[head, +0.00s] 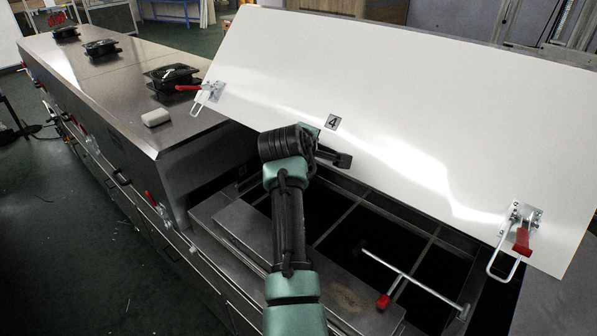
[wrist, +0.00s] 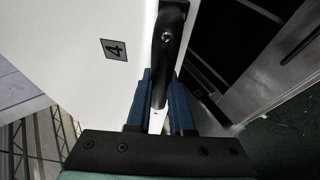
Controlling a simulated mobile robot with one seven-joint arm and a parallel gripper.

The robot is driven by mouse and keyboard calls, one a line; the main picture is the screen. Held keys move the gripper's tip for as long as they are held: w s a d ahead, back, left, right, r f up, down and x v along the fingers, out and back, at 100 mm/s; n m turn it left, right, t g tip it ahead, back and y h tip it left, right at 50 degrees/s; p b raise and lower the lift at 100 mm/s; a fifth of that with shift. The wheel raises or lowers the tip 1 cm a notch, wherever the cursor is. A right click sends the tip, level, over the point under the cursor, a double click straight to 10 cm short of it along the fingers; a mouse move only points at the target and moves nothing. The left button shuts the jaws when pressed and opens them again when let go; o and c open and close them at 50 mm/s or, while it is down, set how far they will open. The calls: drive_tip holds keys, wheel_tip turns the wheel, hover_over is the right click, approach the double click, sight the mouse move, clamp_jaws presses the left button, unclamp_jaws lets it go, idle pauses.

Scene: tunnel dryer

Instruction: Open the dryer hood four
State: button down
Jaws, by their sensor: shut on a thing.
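The white hood four (head: 400,110) is raised and tilted back over the open dryer section. Its label "4" (head: 333,122) shows on the panel and also in the wrist view (wrist: 114,49). A black handle (wrist: 172,28) is on the panel near its lower edge; it also shows in the head view (head: 340,158). My gripper (wrist: 162,88) is shut on this handle, with a blue finger on each side of it. In the head view my wrist hides the fingers. Latches with red grips sit at the hood's left (head: 212,92) and right (head: 522,232), both hanging free.
Below the hood, the dryer opening (head: 345,235) is dark, with metal cross bars. A T-shaped metal rod with a red end (head: 405,275) lies across its front right. Neighbouring steel sections (head: 110,85) with black vents stretch to the left; a white block (head: 155,117) lies on top.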

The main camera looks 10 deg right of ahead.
sight(327, 123)
drive_tip(key=shift+w+d+r, duration=0.6)
drive_tip(key=shift+d+r, duration=0.3)
drive_tip(key=shift+r, duration=0.1)
drive_tip(key=shift+w+d+r, duration=0.6)
drive_tip(key=shift+d+r, duration=0.25)
drive_tip(key=shift+r, duration=0.1)
drive_tip(key=c, duration=0.8)
unclamp_jaws()
drive_tip(key=shift+w, duration=0.1)
drive_tip(key=shift+a, duration=0.1)
drive_tip(key=shift+s+a+r+b, duration=0.2)
drive_tip(key=shift+s+r+b, duration=0.1)
drive_tip(key=shift+s, duration=0.2)
drive_tip(key=b+v, duration=0.4)
drive_tip(key=v, duration=0.8)
drive_tip(key=shift+r, duration=0.2)
drive_tip(key=shift+w+b, duration=0.15)
drive_tip(key=shift+b, duration=0.15)
